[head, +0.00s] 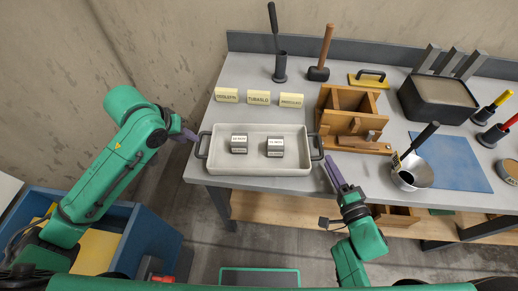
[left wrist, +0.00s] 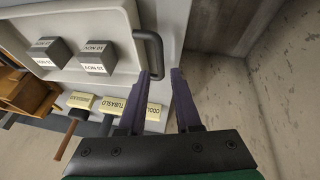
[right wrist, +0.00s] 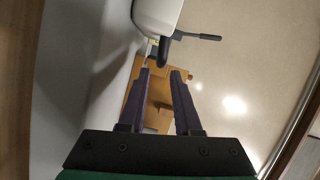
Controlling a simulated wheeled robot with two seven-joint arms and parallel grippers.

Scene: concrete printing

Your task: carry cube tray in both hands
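The cube tray (head: 258,165) is a pale, shallow rectangular tray with a dark handle at each end. It sits at the table's front left edge. Two grey labelled cubes, the left one (head: 239,144) and the right one (head: 275,147), lie in it. My left gripper (head: 190,135) is just left of the left handle (head: 203,145). In the left wrist view its fingers (left wrist: 166,75) are open and empty, close to that handle (left wrist: 151,52). My right gripper (head: 329,162) is beside the right handle (head: 318,147). In the right wrist view its fingers (right wrist: 161,72) are open, with the handle (right wrist: 163,50) just beyond the tips.
Three label cards (head: 259,97) stand behind the tray. A wooden mould (head: 345,112) is close to its right. A metal cup (head: 415,174) and blue mat (head: 450,162) lie further right. A dark pestle stand and mallet (head: 319,73) stand at the back. A blue bin (head: 130,225) is on the floor at left.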

